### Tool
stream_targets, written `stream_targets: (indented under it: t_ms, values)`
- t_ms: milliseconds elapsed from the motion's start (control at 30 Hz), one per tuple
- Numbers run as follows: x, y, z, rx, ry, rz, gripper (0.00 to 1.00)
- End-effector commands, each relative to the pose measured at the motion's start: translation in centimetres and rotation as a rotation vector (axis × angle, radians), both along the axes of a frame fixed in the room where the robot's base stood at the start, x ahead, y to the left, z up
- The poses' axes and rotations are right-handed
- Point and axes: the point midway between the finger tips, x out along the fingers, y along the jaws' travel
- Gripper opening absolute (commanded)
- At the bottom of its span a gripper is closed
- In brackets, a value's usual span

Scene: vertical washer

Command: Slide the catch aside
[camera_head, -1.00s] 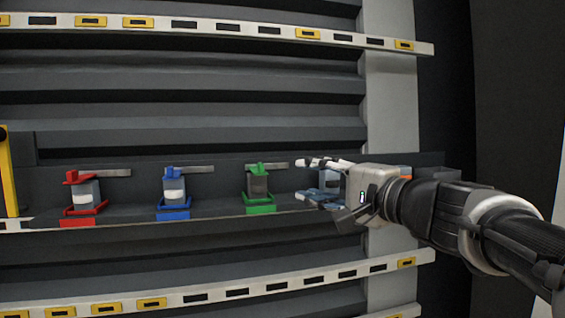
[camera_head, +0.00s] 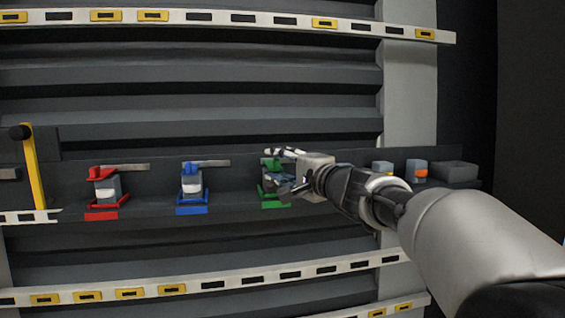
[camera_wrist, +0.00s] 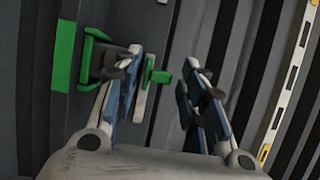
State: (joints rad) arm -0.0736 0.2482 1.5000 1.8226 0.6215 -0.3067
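A green catch (camera_wrist: 158,76) shows in the wrist view between my fingers, close to the left one. In the head view, the green unit's lower holder (camera_head: 275,204) shows below my gripper (camera_head: 272,168), which hides much of the unit. My gripper is open, with its two fingers (camera_wrist: 163,60) apart in the wrist view. Whether a finger touches the green catch I cannot tell. A red catch (camera_head: 101,172) and a blue catch (camera_head: 191,167) sit on similar units to the left, each beside a short grey bar.
A yellow lever (camera_head: 33,165) with a dark knob stands at the far left. Two small containers (camera_head: 382,168) (camera_head: 417,169) and a grey bin (camera_head: 456,172) are on the shelf to the right. Slotted rails (camera_head: 300,272) run above and below.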

Motion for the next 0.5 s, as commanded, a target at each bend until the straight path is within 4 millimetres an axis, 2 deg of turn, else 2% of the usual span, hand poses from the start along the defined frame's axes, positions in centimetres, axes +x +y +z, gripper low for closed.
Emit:
stream_targets:
  t_ms: [200, 500]
  values:
    - [0.03, 0.01, -0.01, 0.0, 0.0, 0.0, 0.38]
    - [0.01, -0.01, 0.03, 0.001, -0.001, 0.0, 0.19]
